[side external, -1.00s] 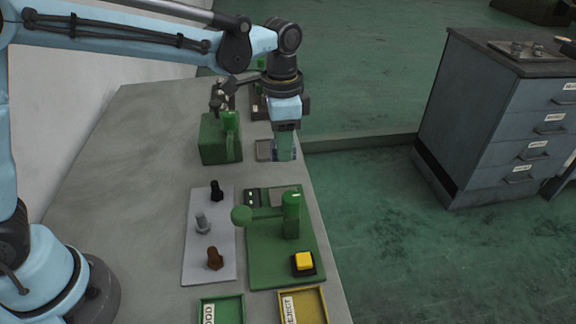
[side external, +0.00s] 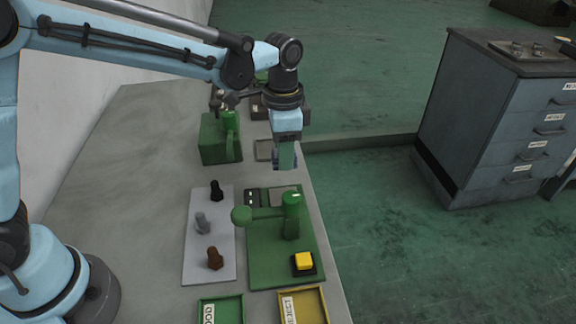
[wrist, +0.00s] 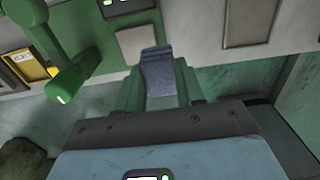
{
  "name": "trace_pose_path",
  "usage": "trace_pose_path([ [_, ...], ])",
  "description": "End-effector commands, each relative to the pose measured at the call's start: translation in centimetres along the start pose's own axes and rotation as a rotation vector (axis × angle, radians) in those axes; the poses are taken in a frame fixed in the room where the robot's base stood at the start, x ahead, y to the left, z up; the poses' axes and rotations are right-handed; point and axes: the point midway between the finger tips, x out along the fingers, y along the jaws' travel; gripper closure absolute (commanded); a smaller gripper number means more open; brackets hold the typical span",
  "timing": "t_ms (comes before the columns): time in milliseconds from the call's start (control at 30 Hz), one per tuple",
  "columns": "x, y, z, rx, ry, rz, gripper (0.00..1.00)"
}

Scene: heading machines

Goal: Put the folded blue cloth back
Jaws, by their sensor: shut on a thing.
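My gripper (side external: 284,164) is shut on the folded blue cloth (wrist: 158,74), which shows dark blue-grey between the green fingers in the wrist view. In the side view the cloth (side external: 276,159) is a small dark blue patch, partly hidden by the fingers. The gripper points down near the bench's right edge, behind the green fixture. A flat grey square pad (side external: 264,150) lies on the bench to the left of the gripper; it seems to be the grey rectangle (wrist: 249,22) in the wrist view.
The green fixture (side external: 257,262) has an upright post with an arm (side external: 291,215) and a yellow button (side external: 303,261). Bolts stand on a grey plate (side external: 193,263) at left. A green machine (side external: 214,140) stands behind. A green tray (side external: 241,309) and yellow tray (side external: 319,299) are in front.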

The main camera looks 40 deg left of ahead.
Motion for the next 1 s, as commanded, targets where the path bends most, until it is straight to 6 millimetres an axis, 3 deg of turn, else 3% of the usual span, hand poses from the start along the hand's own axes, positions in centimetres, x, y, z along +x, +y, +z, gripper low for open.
trace_pose_path([
  [100, 1.6, -2.6, 0.2, -0.005, 0.000, 0.000, 0.91],
  [333, 3.5, -5.7, 0.5, -0.001, 0.000, 0.000, 0.91],
  [467, 4.0, -6.2, 0.5, 0.001, 0.000, 0.000, 0.91],
  [733, 7.4, -6.1, 0.5, 0.002, 0.000, 0.000, 0.91],
  [1000, 7.7, -6.1, 0.5, 0.001, 0.000, 0.000, 0.91],
])
